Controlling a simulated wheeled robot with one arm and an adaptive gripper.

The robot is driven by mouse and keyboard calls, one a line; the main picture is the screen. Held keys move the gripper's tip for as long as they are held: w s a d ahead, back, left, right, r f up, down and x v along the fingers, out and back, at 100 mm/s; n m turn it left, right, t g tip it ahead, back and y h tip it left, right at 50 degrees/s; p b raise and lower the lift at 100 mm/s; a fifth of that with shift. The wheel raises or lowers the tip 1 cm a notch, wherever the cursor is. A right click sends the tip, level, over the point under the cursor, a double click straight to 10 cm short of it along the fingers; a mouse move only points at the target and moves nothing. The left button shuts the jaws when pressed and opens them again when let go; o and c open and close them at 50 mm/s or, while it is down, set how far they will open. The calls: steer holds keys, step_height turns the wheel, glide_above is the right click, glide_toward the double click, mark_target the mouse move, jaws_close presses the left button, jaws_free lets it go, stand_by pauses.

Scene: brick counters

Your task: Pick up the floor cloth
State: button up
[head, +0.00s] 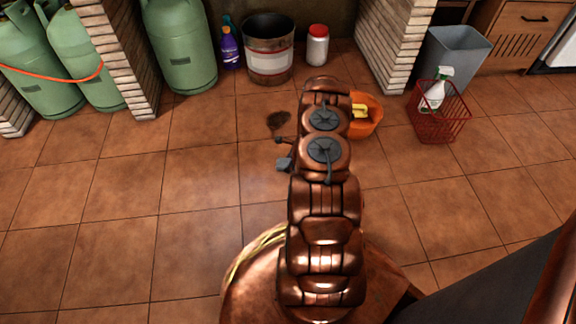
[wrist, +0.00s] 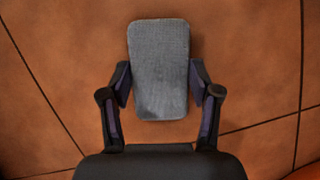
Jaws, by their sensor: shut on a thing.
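The floor cloth (wrist: 158,60) is a grey, folded, rounded rectangle. It lies between the two fingers of my gripper (wrist: 159,88) in the wrist view, with a fingertip against each long side. My gripper is shut on it. In the head view my arm hides most of the gripper. A small grey piece that looks like the cloth (head: 285,163) shows just left of my arm, over the tiles. I cannot tell whether the cloth is clear of the floor.
A dark stain (head: 278,121) marks the tiles. An orange bucket (head: 367,128) stands right of my arm, and a red basket (head: 440,125) with a spray bottle (head: 434,94) is farther right. Gas cylinders (head: 180,45), a metal bucket (head: 268,62) and a jar (head: 317,47) stand behind. Floor at left is clear.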

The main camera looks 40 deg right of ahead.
mark_target(285, 162)
steer(key=c, duration=0.3)
steer(key=shift+c, duration=0.3)
steer(key=shift+r, duration=0.25)
step_height(285, 162, up, 4)
steer(key=shift+w+f+p, duration=0.1)
steer(key=shift+f+p, duration=0.15)
steer(key=shift+p, duration=0.95)
steer(key=s+d+p, duration=0.1)
steer(key=s+d, duration=0.1)
steer(key=s, duration=0.3)
steer(key=s+d+p, duration=0.2)
steer(key=s, duration=0.3)
steer(key=s+d+r+p, duration=0.1)
steer(key=s+d, duration=0.1)
steer(key=s, duration=0.3)
steer(key=shift+d, duration=0.2)
steer(key=shift+w, duration=0.1)
